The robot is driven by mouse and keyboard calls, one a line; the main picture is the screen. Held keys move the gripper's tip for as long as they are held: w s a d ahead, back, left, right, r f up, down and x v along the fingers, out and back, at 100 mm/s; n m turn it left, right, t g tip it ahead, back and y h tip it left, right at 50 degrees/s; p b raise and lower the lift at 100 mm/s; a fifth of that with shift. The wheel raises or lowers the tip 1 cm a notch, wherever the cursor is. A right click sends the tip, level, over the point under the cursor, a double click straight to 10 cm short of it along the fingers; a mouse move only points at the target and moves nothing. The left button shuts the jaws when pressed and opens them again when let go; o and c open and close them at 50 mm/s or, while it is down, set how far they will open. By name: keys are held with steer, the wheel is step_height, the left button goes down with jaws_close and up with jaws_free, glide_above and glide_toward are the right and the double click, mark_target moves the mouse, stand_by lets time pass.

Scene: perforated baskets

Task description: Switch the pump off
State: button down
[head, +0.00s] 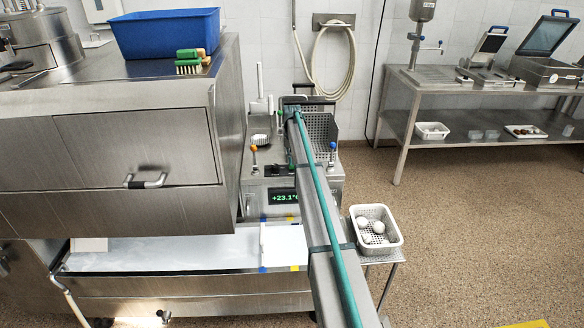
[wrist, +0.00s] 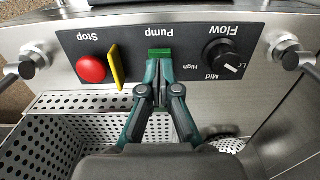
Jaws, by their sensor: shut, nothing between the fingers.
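The pump switch (wrist: 160,54) is a small green block on a dark control panel (wrist: 203,52), under the upside-down label "Pump" in the wrist view. My gripper (wrist: 163,68) is shut and empty. Its fingertips are right at the switch's lower edge in the picture and cover part of it. I cannot tell whether they touch it. In the head view my arm hides the switch, and the fingertips cannot be made out.
A red Stop button (wrist: 91,69) and an upright yellow plate (wrist: 116,66) are left of the switch. A black Flow knob (wrist: 222,55) is on the right. Perforated baskets (wrist: 40,148) lie below. A white basket with white balls (head: 394,241) stands right of my arm.

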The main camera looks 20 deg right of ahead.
mark_target(292, 167)
steer(key=shift+f, duration=1.1)
stand_by(0.4)
steer(key=shift+r, duration=0.15)
steer(key=shift+r+p, duration=1.2)
steer(key=shift+r, duration=2.3)
